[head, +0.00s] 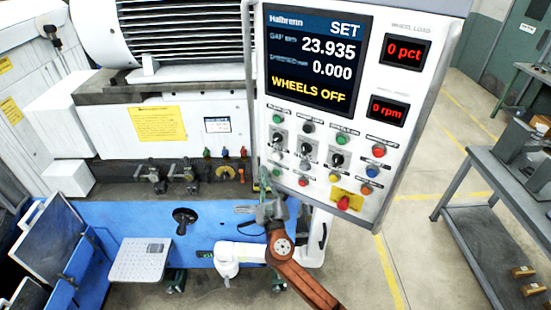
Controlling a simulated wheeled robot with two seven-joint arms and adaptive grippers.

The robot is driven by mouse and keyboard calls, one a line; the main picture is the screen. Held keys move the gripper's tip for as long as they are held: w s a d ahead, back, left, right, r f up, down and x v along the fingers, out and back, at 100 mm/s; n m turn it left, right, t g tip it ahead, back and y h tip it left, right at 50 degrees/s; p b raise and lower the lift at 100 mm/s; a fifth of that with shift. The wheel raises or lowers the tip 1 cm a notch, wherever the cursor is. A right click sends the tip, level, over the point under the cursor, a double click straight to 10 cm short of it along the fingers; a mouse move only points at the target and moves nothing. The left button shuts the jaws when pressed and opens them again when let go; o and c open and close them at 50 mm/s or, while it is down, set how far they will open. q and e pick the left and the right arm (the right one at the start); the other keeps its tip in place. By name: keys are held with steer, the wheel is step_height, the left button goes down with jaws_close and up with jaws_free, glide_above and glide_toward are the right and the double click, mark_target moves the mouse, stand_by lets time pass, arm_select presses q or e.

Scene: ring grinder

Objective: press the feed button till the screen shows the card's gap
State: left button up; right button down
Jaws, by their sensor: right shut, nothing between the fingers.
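The control panel (400,105) of the grinder stands upright in the middle of the head view. Its screen (317,57) reads SET, a gap line of 23.935, a second line of 0.000, and WHEELS OFF in yellow. Below the screen are several coloured buttons and black knobs; their labels are too small to read, so I cannot tell which is the feed button. My left gripper is out of view.
A yellow notice (157,123) and a small white-and-dark plate (217,125) are on the machine front; their text is unreadable. Red displays read 0 pct (404,53) and 0 rpm (388,110). A red switch (344,202) sits low. A grey table (480,165) stands right.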

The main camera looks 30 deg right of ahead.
mark_target(277, 156)
stand_by(0.9)
steer(key=a+m+b, duration=0.1)
steer(key=m+b, duration=0.2)
steer(key=m, duration=0.2)
steer(key=s+a+m+b, duration=0.1)
steer(key=m+b, duration=0.2)
steer(key=m, duration=0.3)
steer(key=a+m+b, duration=0.1)
steer(key=m+b, duration=0.2)
steer(key=m, duration=0.2)
steer(key=shift+s+a+m+g+y, duration=0.3)
steer(key=shift+m, duration=0.1)
steer(key=w+d, duration=0.3)
steer(key=d, duration=0.5)
steer(key=shift+w, duration=0.4)
steer(key=shift+d, duration=0.1)
